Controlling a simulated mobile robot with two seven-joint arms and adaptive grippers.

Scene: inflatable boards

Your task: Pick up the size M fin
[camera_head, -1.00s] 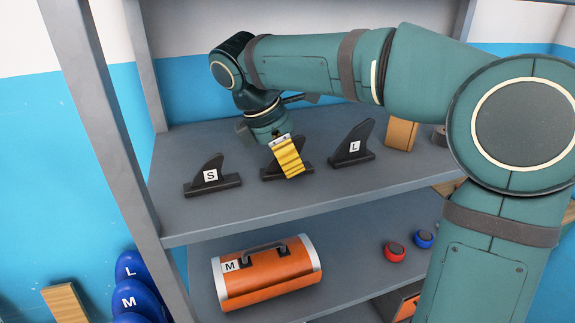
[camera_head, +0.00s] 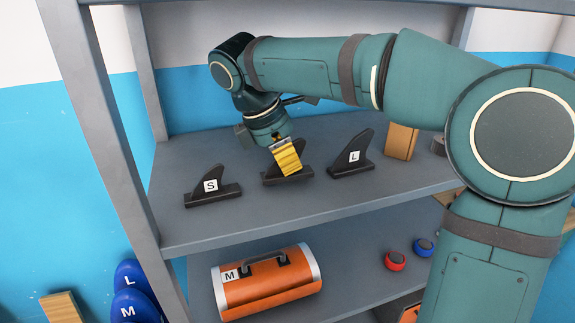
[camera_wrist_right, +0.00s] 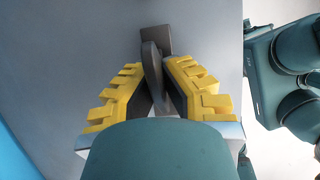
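The middle dark fin (camera_head: 287,176) is on the upper shelf between the fin labelled S (camera_head: 212,187) and the fin labelled L (camera_head: 352,157). Its own label is hidden, so I cannot read its size. My right gripper (camera_head: 288,166), with yellow fingers, reaches down over this fin. In the right wrist view, the fin (camera_wrist_right: 153,62) stands between the two fingers (camera_wrist_right: 154,75), which look closed against its sides. I cannot tell whether its base touches the shelf. My left gripper is not in view.
A brown block (camera_head: 401,141) and a dark roll (camera_head: 438,145) sit right of the fins. On the lower shelf are an orange case labelled M (camera_head: 268,290), a red round item (camera_head: 395,261) and a blue one (camera_head: 424,247). A grey shelf post (camera_head: 112,150) stands left.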

